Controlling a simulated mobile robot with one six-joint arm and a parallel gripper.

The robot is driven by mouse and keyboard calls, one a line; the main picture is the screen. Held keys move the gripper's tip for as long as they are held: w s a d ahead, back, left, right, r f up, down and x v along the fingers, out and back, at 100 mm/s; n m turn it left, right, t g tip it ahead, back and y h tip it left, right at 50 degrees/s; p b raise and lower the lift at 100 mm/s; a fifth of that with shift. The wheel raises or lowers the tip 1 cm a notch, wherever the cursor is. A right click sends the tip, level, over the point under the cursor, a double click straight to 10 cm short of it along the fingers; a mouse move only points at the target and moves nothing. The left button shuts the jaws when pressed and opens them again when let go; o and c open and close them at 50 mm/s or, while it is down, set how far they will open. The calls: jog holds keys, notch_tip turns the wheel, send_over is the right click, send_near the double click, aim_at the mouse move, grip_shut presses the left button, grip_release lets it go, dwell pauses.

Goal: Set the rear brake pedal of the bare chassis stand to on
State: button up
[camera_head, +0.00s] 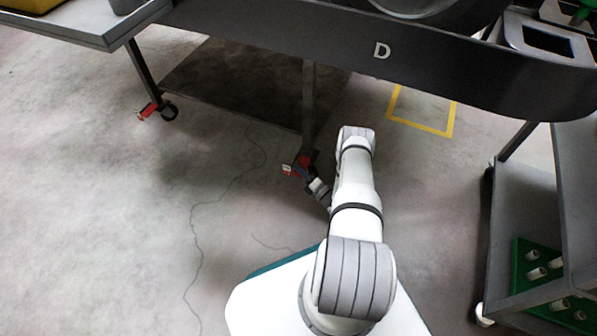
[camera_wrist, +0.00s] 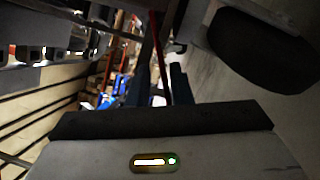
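A stand's lower shelf (camera_head: 235,82) and legs show in the head view, under a dark kart bumper marked D (camera_head: 480,68). A red brake pedal (camera_head: 150,108) is at the left leg's caster. Another red pedal (camera_head: 311,160) is at the foot of the nearer leg. My gripper (camera_head: 310,180) is low at this nearer pedal; my wrist partly covers the spot. In the wrist view two dark blue fingers (camera_wrist: 160,88) stand apart, with a thin red strip (camera_wrist: 157,50) between or just beyond them. I cannot tell contact, or whether the pedal is on or off.
A dark rounded shape, probably a caster wheel (camera_wrist: 262,50), is close at right in the wrist view. A grey cart (camera_head: 520,215) with a green tray (camera_head: 530,285) stands at the right. A yellow floor marking (camera_head: 448,118) lies behind my arm. Floor at the left is clear.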

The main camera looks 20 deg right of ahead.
jog(key=shift+o, duration=0.6)
jog(key=shift+a, duration=0.2)
jog(key=p+v, duration=0.2)
jog(key=v, duration=0.5)
jog(key=shift+s+p, duration=0.3)
jog(key=shift+s, duration=0.05)
jog(key=shift+d, duration=0.2)
